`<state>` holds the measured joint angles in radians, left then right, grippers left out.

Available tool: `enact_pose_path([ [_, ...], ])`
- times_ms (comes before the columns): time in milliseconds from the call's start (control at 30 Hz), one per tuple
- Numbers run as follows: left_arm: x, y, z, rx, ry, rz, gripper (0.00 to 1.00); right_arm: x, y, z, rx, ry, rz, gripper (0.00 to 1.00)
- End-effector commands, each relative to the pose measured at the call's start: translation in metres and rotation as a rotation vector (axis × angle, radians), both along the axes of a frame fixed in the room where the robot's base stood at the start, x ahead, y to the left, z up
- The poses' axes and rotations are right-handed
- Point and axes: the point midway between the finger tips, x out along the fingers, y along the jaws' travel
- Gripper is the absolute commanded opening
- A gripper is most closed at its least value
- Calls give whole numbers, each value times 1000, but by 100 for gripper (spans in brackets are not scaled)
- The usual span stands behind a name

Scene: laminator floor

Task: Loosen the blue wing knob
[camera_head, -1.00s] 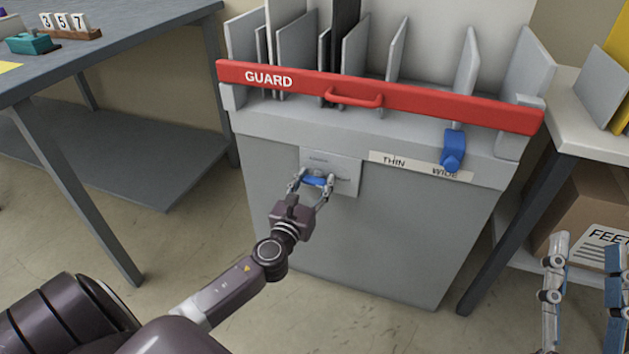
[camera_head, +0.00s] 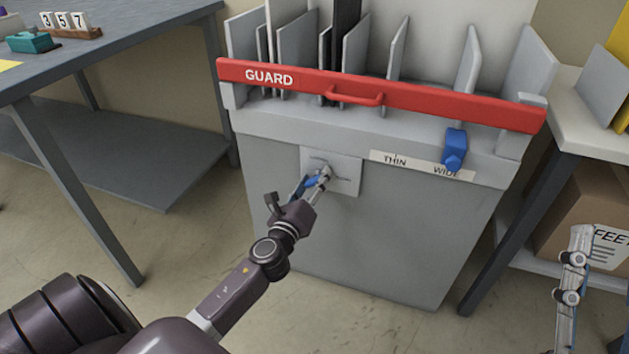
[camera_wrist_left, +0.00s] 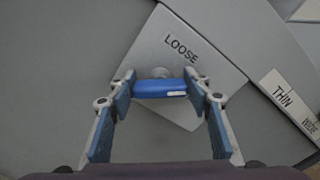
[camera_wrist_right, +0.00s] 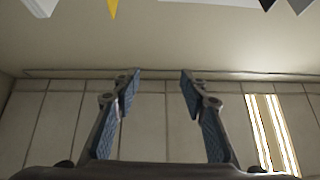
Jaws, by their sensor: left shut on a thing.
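The blue wing knob (camera_wrist_left: 160,88) sits on a light plate (camera_wrist_left: 205,60) marked LOOSE on the front of the grey machine. It also shows in the head view (camera_head: 304,187), partly hidden by my gripper. My left gripper (camera_head: 312,182) is shut on the knob, one finger at each end of it in the left wrist view (camera_wrist_left: 160,90). The wrist is turned relative to the plate. My right gripper (camera_wrist_right: 158,75) is open and empty, its fingers apart. It hangs at the lower right of the head view, away from the machine.
A red GUARD bar (camera_head: 380,97) crosses the top of the machine (camera_head: 400,220). A blue lever (camera_head: 455,150) stands by WIDE on the THIN/WIDE label (camera_head: 400,163). A grey table (camera_head: 100,60) is at the left. A shelf unit with a cardboard box (camera_head: 590,215) is at the right.

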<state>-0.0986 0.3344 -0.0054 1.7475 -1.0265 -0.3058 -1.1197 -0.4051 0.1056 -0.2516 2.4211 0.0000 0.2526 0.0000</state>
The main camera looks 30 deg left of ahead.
Motion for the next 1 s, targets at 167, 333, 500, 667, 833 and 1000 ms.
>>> enact_pose_path([
  [167,0,0,-2,-169,-39,2,21,-3,0,4,6,-19,1,40],
  [333,-1,1,-2,-325,-77,1,21,-1,0,3,3,-10,1,40],
  [500,-1,1,-2,-481,-114,2,21,5,2,-6,-9,39,1,40],
  [667,-1,1,-2,-613,-146,1,21,14,2,-22,-30,120,-4,40],
  [833,0,1,-3,-730,-174,1,21,23,3,-35,-50,190,-9,40],
  [1000,-1,1,-4,-815,-194,2,21,29,2,-47,-69,249,-12,40],
])
